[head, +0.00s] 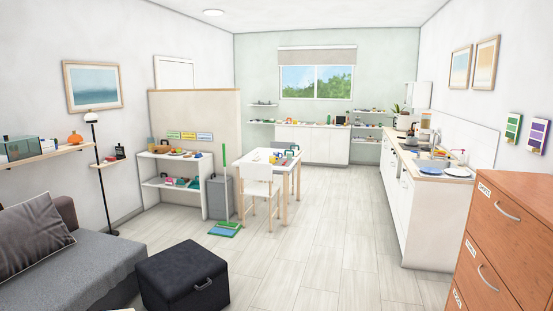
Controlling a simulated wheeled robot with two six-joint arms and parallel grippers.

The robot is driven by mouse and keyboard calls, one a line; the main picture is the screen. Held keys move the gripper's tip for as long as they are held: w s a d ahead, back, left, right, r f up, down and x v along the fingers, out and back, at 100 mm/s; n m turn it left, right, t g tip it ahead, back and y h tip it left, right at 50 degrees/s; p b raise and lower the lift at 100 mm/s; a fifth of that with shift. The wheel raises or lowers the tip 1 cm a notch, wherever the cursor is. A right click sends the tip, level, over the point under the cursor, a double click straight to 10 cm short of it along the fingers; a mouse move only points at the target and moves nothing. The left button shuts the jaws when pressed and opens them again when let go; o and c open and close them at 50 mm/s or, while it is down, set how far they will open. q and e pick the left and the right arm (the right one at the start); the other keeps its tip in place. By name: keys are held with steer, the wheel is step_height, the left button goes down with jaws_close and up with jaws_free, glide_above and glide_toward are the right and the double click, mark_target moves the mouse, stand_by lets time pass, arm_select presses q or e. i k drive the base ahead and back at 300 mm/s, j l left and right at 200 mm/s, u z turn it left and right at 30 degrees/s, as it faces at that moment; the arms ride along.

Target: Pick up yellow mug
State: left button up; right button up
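I cannot make out a yellow mug for certain. A small yellow item (272,158) stands on the white table (247,157) in the middle distance, partly behind a white chair (259,186); it is too small to tell whether it is a mug. Small orange-yellow items (340,120) are on the far counter (312,143) under the window, also too small to name. Neither of my grippers is in view.
A dark storage ottoman (184,277) and grey sofa (70,258) are at the left front. A wooden drawer cabinet (505,240) stands at the right front. A grey bin (220,197) and green-blue items (226,229) lie near the shelf. The central floor is clear.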

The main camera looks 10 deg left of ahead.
mark_target(272, 158)
steer(key=i, duration=6.15)
steer(key=i+u, duration=0.15)
steer(key=i, duration=0.35)
steer(key=i+l+u, duration=0.2)
steer(key=i, duration=0.25)
steer(key=i+u, duration=0.15)
steer(key=i, duration=0.35)
steer(key=i+l+u, duration=0.15)
steer(key=i+l, duration=0.15)
steer(key=i, duration=0.15)
